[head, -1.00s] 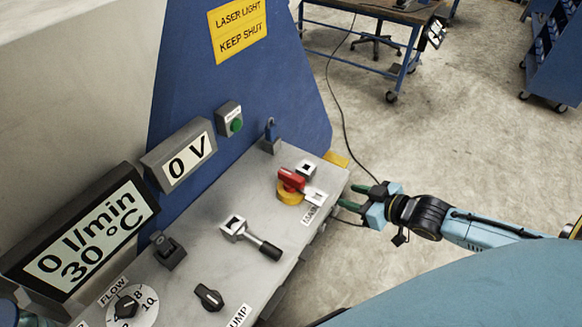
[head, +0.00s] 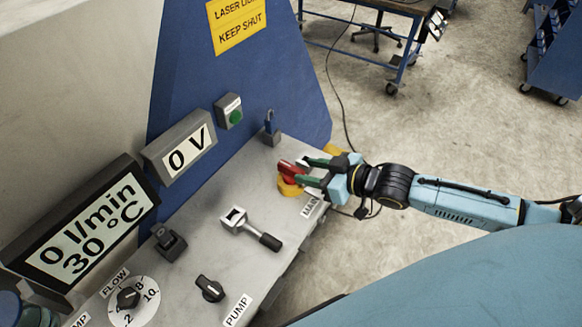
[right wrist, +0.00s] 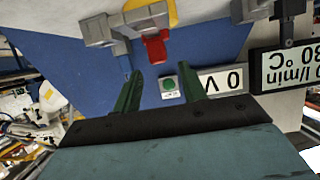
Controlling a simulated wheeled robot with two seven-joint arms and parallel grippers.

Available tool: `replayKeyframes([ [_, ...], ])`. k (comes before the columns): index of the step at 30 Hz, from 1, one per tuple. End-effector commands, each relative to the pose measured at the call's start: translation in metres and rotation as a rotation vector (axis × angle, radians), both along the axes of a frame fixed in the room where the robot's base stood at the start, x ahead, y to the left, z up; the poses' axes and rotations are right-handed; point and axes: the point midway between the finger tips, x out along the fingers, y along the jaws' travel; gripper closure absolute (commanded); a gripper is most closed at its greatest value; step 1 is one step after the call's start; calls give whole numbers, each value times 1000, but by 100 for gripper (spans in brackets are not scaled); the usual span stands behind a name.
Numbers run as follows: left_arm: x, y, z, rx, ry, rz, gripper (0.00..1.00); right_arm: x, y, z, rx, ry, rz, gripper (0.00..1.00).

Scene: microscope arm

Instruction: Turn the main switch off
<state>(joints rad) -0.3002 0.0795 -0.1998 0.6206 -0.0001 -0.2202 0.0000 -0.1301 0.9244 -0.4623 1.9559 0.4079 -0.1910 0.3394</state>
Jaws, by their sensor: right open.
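The main switch (head: 289,181) is a red handle on a yellow round base at the right end of the grey panel, beside the MAIN label (head: 311,204). In the right wrist view the red handle (right wrist: 155,47) shows ahead of and between the green fingers. My right gripper (head: 306,171) is open, with its fingers reaching to the switch from the right. In the head view the fingers partly cover the switch; I cannot tell whether they touch it. My left gripper is not in view.
The voltage display (head: 183,151) reads 0 V. A green button (head: 235,116) sits on the blue wall.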

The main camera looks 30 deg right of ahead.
Motion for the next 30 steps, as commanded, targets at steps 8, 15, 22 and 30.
replayKeyframes([
  [8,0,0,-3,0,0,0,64,34,20,-15,2,-2,0,58],
  [15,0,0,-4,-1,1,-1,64,48,28,-23,0,0,1,58],
  [22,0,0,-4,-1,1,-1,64,50,30,-23,0,0,1,58],
  [30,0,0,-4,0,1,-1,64,49,29,-23,0,0,1,80],
])
